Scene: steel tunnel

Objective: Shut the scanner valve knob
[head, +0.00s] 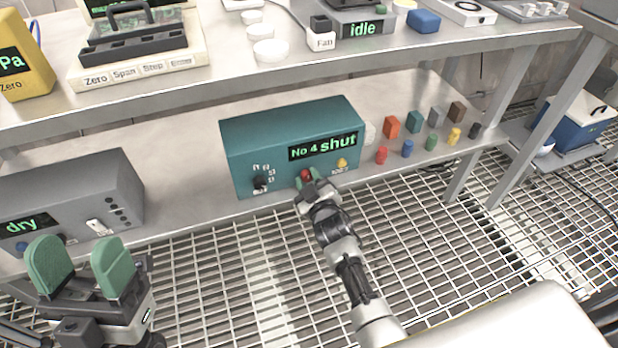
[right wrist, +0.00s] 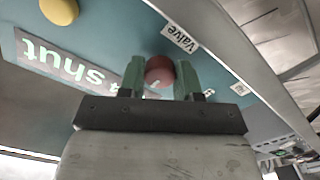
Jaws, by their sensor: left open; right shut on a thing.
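The scanner is a teal box (head: 270,135) on the lower shelf, and its display (head: 324,147) reads "No 4 shut". Its red valve knob (head: 305,175) is on the front face, below the display. In the right wrist view the red knob (right wrist: 160,71) sits between my green fingertips, next to a "Valve" label (right wrist: 181,38). My right gripper (head: 311,181) is shut on this knob; it also shows in the right wrist view (right wrist: 160,80). My left gripper (head: 80,268) is open and empty at the lower left, in front of the grey box.
The scanner also has a black selector knob (head: 261,181) and a yellow knob (head: 342,163). A grey box (head: 75,195) reading "dry" stands to its left. Several small coloured blocks and pegs stand to its right. The grating floor in front is clear.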

